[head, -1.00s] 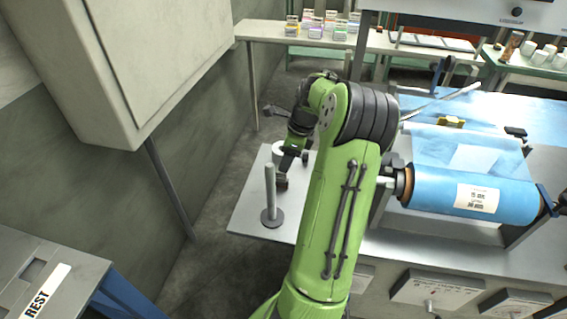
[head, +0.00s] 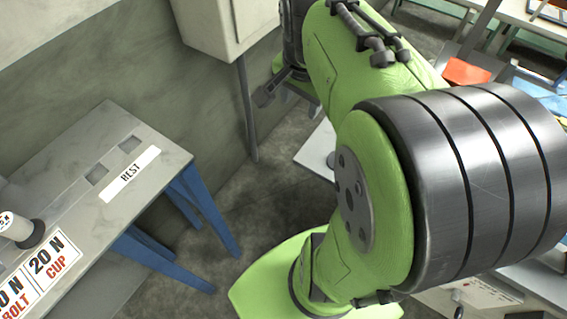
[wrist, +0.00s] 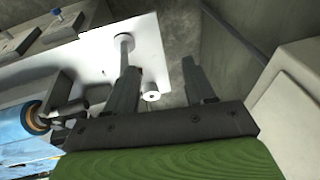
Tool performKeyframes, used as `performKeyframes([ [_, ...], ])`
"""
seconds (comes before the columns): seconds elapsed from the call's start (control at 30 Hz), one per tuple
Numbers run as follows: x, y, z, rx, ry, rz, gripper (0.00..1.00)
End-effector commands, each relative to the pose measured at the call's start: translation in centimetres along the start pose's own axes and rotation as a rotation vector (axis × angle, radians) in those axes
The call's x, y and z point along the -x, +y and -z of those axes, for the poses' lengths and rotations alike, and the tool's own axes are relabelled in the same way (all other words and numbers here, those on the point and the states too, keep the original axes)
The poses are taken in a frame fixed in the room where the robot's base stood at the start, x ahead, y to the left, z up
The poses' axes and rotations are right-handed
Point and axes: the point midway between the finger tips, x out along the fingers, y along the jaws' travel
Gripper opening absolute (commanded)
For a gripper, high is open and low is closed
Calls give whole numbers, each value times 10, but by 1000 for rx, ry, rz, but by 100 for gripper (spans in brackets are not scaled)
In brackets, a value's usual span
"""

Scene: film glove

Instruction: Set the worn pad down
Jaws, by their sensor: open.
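My gripper (wrist: 160,68) is open in the wrist view, with its two fingers apart and nothing visible between them. Behind the fingers, the corner of a white bench top (wrist: 150,40) carries an upright post on a round base (wrist: 124,42) and a short pale cylinder (wrist: 151,96). In the head view my gripper (head: 288,92) is high near the wall, partly hidden by my arm. I cannot make out the worn pad in any view.
A grey bench (head: 75,190) with blue legs stands at left, with labels reading REST (head: 130,174) and 20 N CUP (head: 52,264), and square recesses. A wall cabinet (head: 218,25) hangs behind. Bare floor lies between the benches. A blue film roll (wrist: 15,125) is at left.

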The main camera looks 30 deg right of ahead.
Motion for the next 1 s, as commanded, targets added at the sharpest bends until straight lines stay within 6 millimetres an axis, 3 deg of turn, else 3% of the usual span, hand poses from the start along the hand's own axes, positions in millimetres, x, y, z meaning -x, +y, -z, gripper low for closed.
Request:
performKeyframes([
  [0.03, 14, 2, -31, 193, 32, 38, 54],
  [0.13, 29, 18, -81, 569, 79, 120, 54],
  [0.2, 33, 31, -107, 793, 106, 179, 54],
  [0.33, 32, 49, -135, 1062, 141, 262, 54],
  [0.43, 31, 54, -141, 1134, 150, 283, 54],
  [0.73, 36, 53, -140, 1137, 151, 282, 54],
  [0.87, 64, 48, -134, 1137, 151, 281, 54],
  [1.0, 111, 41, -123, 1136, 151, 281, 54],
])
